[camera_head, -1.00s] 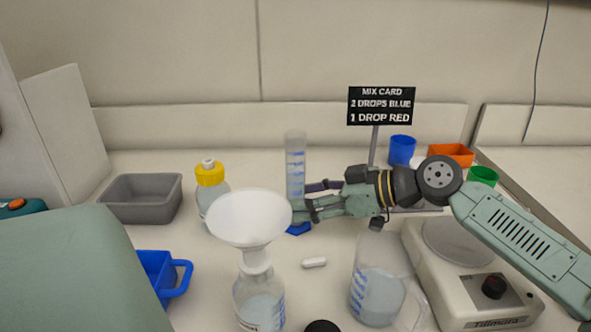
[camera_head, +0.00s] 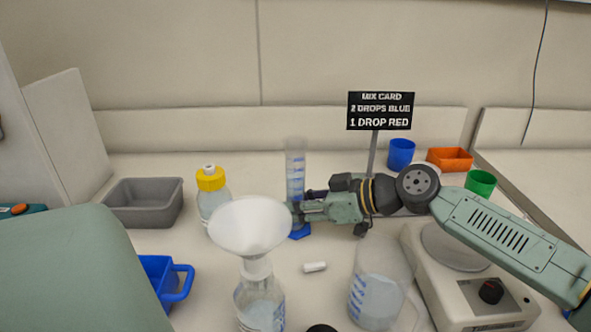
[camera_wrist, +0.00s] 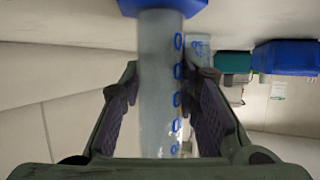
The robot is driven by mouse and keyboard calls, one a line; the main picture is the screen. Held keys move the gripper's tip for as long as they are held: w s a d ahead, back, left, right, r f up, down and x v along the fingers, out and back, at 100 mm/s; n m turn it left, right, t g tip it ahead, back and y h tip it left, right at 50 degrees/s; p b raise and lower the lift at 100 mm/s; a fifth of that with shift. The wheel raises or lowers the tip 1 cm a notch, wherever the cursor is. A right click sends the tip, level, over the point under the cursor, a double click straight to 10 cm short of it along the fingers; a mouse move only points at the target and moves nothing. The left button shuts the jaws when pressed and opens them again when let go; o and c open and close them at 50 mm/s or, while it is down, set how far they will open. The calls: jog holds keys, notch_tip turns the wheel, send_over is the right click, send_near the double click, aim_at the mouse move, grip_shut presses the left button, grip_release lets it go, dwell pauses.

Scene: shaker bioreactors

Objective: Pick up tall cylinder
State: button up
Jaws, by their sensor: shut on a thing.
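The tall cylinder (camera_head: 296,172) is a clear graduated tube with blue marks and a blue base (camera_head: 299,231). It stands upright at the middle of the bench. My gripper (camera_head: 294,210) reaches in from the right and is shut on its lower part. In the wrist view the cylinder (camera_wrist: 160,90) runs between the two dark finger pads of my gripper (camera_wrist: 166,105), with its blue base at the top of the picture. I cannot tell whether the base still touches the bench.
A white funnel (camera_head: 250,226) on a bottle stands in front of the cylinder. A yellow-capped bottle (camera_head: 212,190) is to its left, a clear beaker (camera_head: 377,290) to its front right. A sign (camera_head: 380,110) stands behind my arm. A white stirrer (camera_head: 470,290) sits at the right.

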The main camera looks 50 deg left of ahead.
grip_shut()
